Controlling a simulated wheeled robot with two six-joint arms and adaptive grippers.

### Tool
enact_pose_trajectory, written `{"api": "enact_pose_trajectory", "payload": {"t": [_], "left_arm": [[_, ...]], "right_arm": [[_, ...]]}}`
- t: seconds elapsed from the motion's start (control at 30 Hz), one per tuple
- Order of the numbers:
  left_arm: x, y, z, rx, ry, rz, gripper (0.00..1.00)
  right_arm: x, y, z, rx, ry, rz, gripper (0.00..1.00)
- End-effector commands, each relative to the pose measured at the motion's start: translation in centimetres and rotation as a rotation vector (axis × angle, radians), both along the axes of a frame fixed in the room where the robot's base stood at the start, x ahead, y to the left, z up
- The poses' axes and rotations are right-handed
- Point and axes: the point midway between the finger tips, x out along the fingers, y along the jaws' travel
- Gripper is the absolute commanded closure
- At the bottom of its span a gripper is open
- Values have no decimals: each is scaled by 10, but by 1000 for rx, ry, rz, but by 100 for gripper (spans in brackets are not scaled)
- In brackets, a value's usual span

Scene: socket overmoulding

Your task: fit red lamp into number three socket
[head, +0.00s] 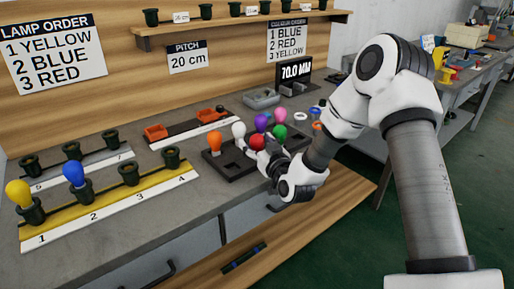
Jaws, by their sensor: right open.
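The red lamp (257,142) stands among other lamps in a dark tray (232,174). My right gripper (266,161) is open, right at the red lamp on its near side; its fingers are small and partly hidden, so I cannot tell whether they touch the lamp. The number three socket (129,175) is a dark cup on the yellow strip (110,205) and is empty. Socket one holds a yellow lamp (18,193), and socket two holds a blue lamp (74,174). Socket four (171,158) is empty. My left gripper is out of view.
Orange (214,141), white (239,130), purple (262,122), pink (280,115) and green (279,132) lamps crowd around the red one. A grey strip (90,172) with empty sockets lies behind the yellow strip.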

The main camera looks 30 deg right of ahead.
Motion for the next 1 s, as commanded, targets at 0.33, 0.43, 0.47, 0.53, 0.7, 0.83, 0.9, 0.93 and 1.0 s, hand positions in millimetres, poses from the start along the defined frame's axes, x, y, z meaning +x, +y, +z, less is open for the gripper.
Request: {"api": "enact_pose_trajectory", "payload": {"t": [0.33, 0.43, 0.47, 0.53, 0.7, 0.83, 0.9, 0.93, 1.0], "left_arm": [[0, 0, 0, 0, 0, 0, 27], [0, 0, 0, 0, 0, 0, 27], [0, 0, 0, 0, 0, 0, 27], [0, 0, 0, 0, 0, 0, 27], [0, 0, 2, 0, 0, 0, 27], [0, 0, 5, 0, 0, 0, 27], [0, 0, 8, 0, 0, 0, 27], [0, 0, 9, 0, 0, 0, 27], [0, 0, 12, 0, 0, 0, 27]], "right_arm": [[-1, 0, 0, 0, 1, 0, 85], [-1, 0, 0, 0, 1, 0, 86], [-1, 0, 0, 0, 1, 0, 86], [-1, 0, 0, 0, 1, 0, 86], [-1, 0, 4, 1, 0, 0, 86], [-1, 0, 17, 1, -1, 0, 86], [-1, 0, 26, 2, -2, -1, 86], [-1, 0, 30, 1, -2, -1, 86], [-1, 0, 41, 1, -2, 0, 86]]}}
